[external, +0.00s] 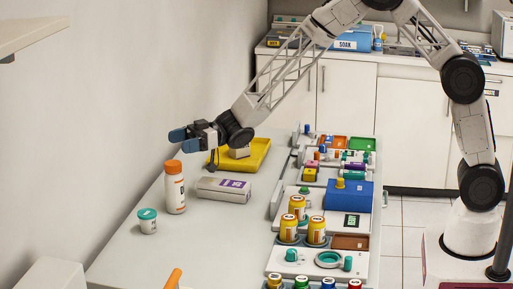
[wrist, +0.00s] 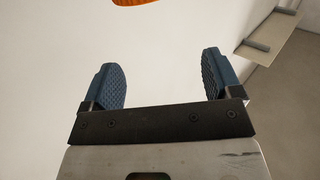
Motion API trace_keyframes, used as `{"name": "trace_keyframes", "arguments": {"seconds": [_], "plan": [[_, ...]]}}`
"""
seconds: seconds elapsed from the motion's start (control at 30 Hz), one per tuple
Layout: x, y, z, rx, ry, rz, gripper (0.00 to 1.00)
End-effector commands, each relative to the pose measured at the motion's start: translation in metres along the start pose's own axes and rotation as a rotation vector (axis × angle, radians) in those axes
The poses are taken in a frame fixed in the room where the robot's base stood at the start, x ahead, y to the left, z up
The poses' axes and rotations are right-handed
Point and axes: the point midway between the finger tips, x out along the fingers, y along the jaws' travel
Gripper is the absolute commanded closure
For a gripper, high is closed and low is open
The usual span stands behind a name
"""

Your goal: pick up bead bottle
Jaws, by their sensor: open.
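A white bottle with an orange cap (external: 175,194) stands upright on the counter; no label names it as the bead bottle. A small white jar with a teal lid (external: 148,221) stands beside it, toward the viewer. My gripper (external: 180,140) is above and slightly behind the orange-capped bottle, apart from it. In the wrist view my gripper (wrist: 162,75) has its two blue fingers spread with nothing between them. Part of an orange round thing (wrist: 135,2), likely the cap, shows at the top edge.
A grey-white box with a purple label (external: 224,189) lies right of the bottle. A yellow tray (external: 258,153) sits behind it. A long organizer with yellow bottles (external: 297,207) and a blue box (external: 349,195) fills the right side. The wall is close on the left.

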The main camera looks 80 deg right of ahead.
Motion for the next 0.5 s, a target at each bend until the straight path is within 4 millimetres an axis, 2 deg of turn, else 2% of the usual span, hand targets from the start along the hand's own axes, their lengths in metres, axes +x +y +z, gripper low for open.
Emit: {"name": "trace_keyframes", "arguments": {"seconds": [0.13, 0.5], "plan": [[0.0042, -0.0002, 0.0075, 0.007, 0.017, -0.029, 0.16], [0.0044, -0.0004, 0.0087, 0.008, 0.019, -0.032, 0.16]]}}
